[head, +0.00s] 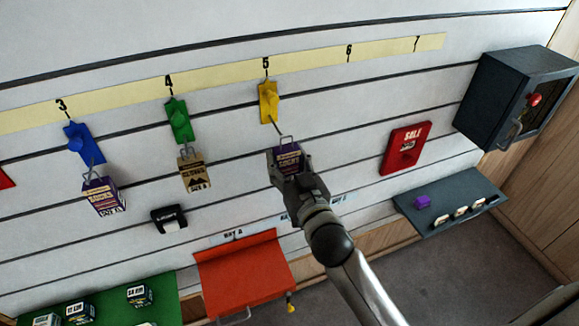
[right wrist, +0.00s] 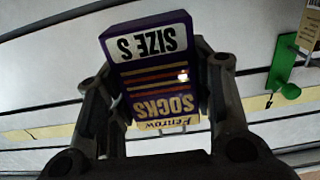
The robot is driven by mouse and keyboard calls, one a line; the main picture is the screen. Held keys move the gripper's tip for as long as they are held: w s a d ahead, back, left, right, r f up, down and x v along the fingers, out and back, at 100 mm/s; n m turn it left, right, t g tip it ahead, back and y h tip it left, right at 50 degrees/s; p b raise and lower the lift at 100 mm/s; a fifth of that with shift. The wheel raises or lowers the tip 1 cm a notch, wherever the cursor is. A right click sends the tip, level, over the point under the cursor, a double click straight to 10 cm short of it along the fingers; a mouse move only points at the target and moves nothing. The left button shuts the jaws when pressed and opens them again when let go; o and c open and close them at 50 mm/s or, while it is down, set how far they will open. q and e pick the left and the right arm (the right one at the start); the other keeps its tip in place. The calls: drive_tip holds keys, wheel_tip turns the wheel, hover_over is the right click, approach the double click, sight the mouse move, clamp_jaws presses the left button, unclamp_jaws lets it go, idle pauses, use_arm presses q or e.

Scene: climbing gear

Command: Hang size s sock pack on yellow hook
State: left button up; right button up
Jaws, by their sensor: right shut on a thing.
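The purple sock pack (head: 288,157) is in my right gripper (head: 290,168), just below the yellow hook (head: 268,102) under number 5. In the right wrist view the sock pack (right wrist: 157,76) shows the label SIZE S upside down, with a finger of my right gripper (right wrist: 160,95) on each side. The pack's wire loop is close to the tip of the yellow hook's peg; I cannot tell whether the peg is through it. My left gripper is not in view.
Another purple sock pack (head: 103,196) hangs on the blue hook (head: 82,145), and a tan pack (head: 193,173) on the green hook (head: 179,120). A red sale sign (head: 405,148), a dark cabinet (head: 510,95), an orange-red shelf (head: 245,272) and a grey shelf (head: 450,205) are around.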

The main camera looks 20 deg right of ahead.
drive_tip(key=shift+w+a+f+b, duration=0.1)
drive_tip(key=shift+w+f+b, duration=0.15)
drive_tip(key=shift+w, duration=0.75)
drive_tip(key=shift+w+f+b, duration=0.2)
drive_tip(key=shift+w+b, duration=0.1)
drive_tip(key=shift+w, duration=0.7)
drive_tip(key=shift+w+a+f+b, duration=0.1)
drive_tip(key=shift+w+f+b, duration=0.15)
drive_tip(key=shift+w, duration=0.75)
drive_tip(key=o, duration=1.1)
drive_tip(key=s, duration=1.2)
drive_tip(key=shift+d, duration=0.25)
